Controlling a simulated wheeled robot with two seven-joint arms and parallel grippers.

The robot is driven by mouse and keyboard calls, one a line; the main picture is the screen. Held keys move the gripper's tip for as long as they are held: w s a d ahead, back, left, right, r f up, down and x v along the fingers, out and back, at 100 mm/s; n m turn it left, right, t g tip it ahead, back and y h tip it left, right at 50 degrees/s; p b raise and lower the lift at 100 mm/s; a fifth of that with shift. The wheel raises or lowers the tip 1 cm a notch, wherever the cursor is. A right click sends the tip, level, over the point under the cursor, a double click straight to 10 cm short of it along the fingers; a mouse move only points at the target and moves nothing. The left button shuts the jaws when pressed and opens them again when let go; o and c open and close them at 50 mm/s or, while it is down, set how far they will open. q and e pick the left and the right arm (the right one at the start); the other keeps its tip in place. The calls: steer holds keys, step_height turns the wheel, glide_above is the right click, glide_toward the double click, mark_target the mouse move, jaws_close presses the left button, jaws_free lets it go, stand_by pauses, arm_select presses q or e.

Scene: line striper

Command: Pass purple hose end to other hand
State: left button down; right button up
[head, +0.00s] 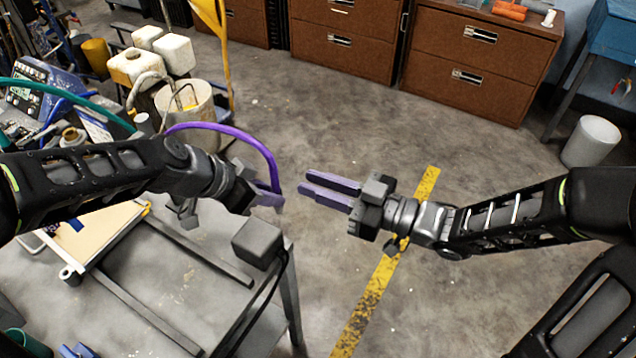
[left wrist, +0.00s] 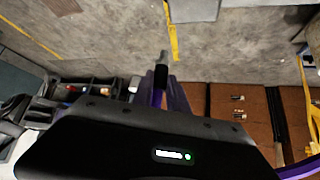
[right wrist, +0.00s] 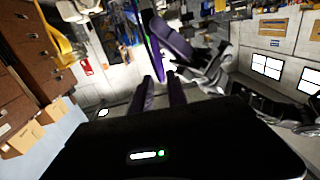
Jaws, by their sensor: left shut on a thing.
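The purple hose (head: 240,135) arcs over from the left in the head view and comes down to my left gripper (head: 270,198). That gripper is shut on the hose end. In the left wrist view a dark hose tip (left wrist: 162,68) sticks out past the purple fingers. My right gripper (head: 308,187) points left toward it, with its two purple fingers apart and nothing between them. A clear gap separates the two grippers in the head view. The right wrist view shows the hose (right wrist: 150,42) and my left gripper (right wrist: 172,40) beyond the right fingers.
A grey metal cart (head: 180,290) with a grey box (head: 257,241) on its corner stands below the left gripper. White jugs (head: 135,66) and a line striper (head: 50,95) stand at the left. Brown drawer cabinets (head: 475,60) line the back. The floor around the yellow line (head: 385,275) is open.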

mark_target(270, 168)
steer(key=x, duration=1.2)
steer(key=shift+c, duration=0.2)
jaws_close()
arm_select(q)
steer(key=c, duration=1.2)
jaws_free()
steer(key=shift+c, duration=0.2)
steer(key=v, duration=1.2)
